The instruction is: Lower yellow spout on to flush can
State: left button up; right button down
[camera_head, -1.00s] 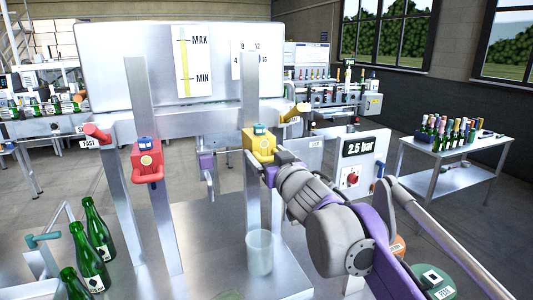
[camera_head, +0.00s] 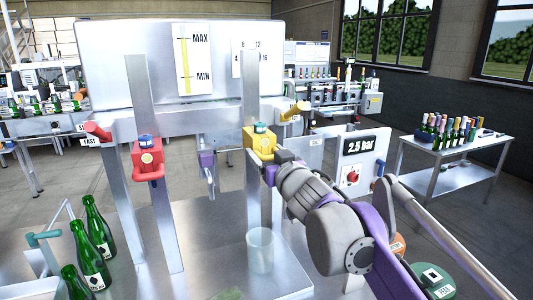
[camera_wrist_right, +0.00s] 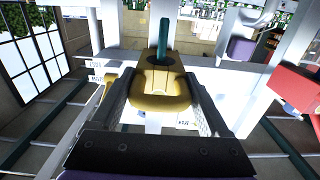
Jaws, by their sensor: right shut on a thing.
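The yellow spout (camera_head: 259,145) sits at the front of the right-hand post, with a dark blue-green cap on top. My right gripper (camera_head: 273,166) is shut on the spout from the right. In the right wrist view the yellow spout (camera_wrist_right: 160,85) lies between the two fingers of my right gripper (camera_wrist_right: 160,100). A clear cylindrical can (camera_head: 260,250) stands on the metal table below the spout, with a clear gap between them; it is probably the flush can. My left gripper does not show in the head view.
A red spout (camera_head: 147,160) hangs on the left post (camera_head: 140,90). Several green bottles (camera_head: 95,228) stand at the lower left. The metal table (camera_head: 205,235) is bare around the can.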

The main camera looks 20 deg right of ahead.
notch_tip(320, 180, down, 21)
jog(key=b, duration=0.9)
jog(key=shift+d, duration=0.1)
jog(key=shift+c, duration=0.8)
grip_release()
jog(key=s, duration=1.1)
jog(key=shift+d+p, duration=0.2)
jog(key=shift+p, duration=0.15)
